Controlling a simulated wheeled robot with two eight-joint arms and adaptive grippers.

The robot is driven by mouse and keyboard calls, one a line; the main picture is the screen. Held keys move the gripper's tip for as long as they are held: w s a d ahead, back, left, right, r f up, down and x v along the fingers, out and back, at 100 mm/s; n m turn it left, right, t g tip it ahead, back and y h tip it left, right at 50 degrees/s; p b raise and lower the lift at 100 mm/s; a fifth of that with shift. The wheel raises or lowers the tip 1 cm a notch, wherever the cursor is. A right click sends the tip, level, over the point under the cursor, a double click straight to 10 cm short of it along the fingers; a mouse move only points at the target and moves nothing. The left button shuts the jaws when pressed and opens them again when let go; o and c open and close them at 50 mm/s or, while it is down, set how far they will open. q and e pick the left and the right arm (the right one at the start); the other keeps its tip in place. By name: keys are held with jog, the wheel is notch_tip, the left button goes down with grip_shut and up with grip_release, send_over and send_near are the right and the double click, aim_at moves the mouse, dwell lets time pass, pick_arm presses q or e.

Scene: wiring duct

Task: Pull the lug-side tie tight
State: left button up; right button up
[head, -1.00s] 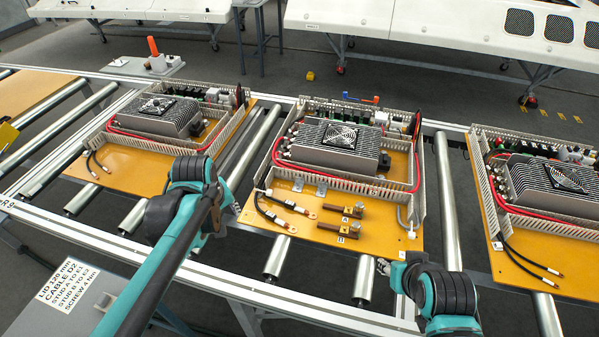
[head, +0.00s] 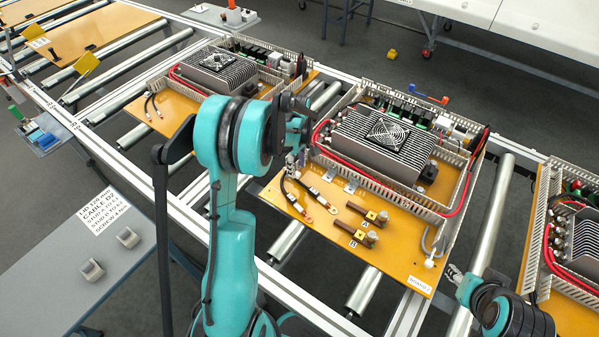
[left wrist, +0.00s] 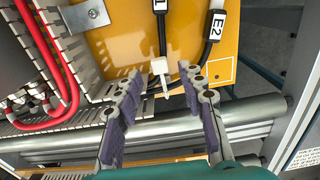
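In the left wrist view a small white tie (left wrist: 160,67) with a short tail sits at the board edge beside black cables labelled E1 (left wrist: 161,20) and E2 (left wrist: 212,30). I cannot tell which cables it encircles. My left gripper (left wrist: 163,78) is open, its purple-padded fingers on either side of the tie, with no grip visible. In the head view my left gripper (head: 296,132) is at the middle board's left end, partly hidden by my arm. Copper lugs (head: 307,212) lie on the board. My right gripper (head: 454,274) is by the board's front right corner; its fingers are too small to read.
The yellow board (head: 395,262) carries a slotted duct (head: 385,190), a finned heatsink (head: 375,145) and two brown studs (head: 360,215). Similar boards stand left and right on the rollers (head: 290,240). A grey table (head: 95,262) stands at front left.

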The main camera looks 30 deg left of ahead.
pick_arm(q)
jog(key=shift+f+b, duration=0.35)
jog(key=shift+f, duration=1.1)
grip_shut()
jog(key=shift+s+d, duration=0.15)
jog(key=shift+d, duration=2.05)
grip_release()
notch_tip(320, 180, up, 12)
